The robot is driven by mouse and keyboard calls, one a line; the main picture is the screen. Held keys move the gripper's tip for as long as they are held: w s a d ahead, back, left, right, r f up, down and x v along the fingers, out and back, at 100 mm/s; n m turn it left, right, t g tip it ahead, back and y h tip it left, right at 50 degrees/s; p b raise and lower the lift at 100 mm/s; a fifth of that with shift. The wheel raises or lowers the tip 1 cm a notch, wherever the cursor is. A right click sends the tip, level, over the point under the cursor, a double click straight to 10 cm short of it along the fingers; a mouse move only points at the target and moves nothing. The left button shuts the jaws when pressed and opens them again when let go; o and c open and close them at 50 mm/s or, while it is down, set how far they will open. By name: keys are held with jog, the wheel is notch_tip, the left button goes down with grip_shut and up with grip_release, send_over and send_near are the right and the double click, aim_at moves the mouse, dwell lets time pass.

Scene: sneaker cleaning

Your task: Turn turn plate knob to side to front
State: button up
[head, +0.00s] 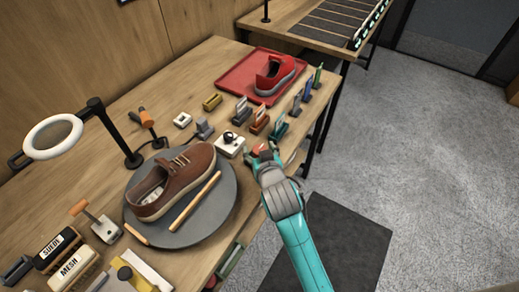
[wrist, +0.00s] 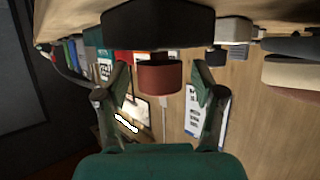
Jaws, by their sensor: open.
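The round grey turn plate (head: 222,205) lies at the front of the bench with a brown sneaker (head: 172,182) and a wooden stick on it. A white box with a black knob (head: 230,138) sits just behind the plate; a white box with a dark knob (wrist: 234,36) also shows at the upper right in the wrist view. My gripper (head: 263,156) is open at the bench's right edge, to the right of the box. In the wrist view, a reddish cylinder (wrist: 158,78) under a dark block shows between the open fingers; I cannot tell whether they touch it. The knob's facing is too small to read.
Several small coloured holders stand behind my gripper. A red tray (head: 236,82) with a red shoe (head: 275,74) is at the back. A ring lamp (head: 52,137), a handled tool (head: 97,220) and brushes (head: 74,268) are at left.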

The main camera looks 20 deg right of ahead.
jog(key=v, duration=1.2)
jog(key=shift+s+f, duration=0.1)
jog(key=shift+f, duration=0.05)
jog(key=s+f+n+y, duration=0.2)
jog(key=s+f, duration=0.6)
jog(key=s, duration=0.5)
jog(key=s+d+r+t, duration=0.1)
jog(key=s+r, duration=0.1)
jog(key=s, duration=1.6)
jog(key=shift+s+d+t, duration=0.25)
jog(key=shift+s+t, duration=0.05)
jog(key=shift+s, duration=0.1)
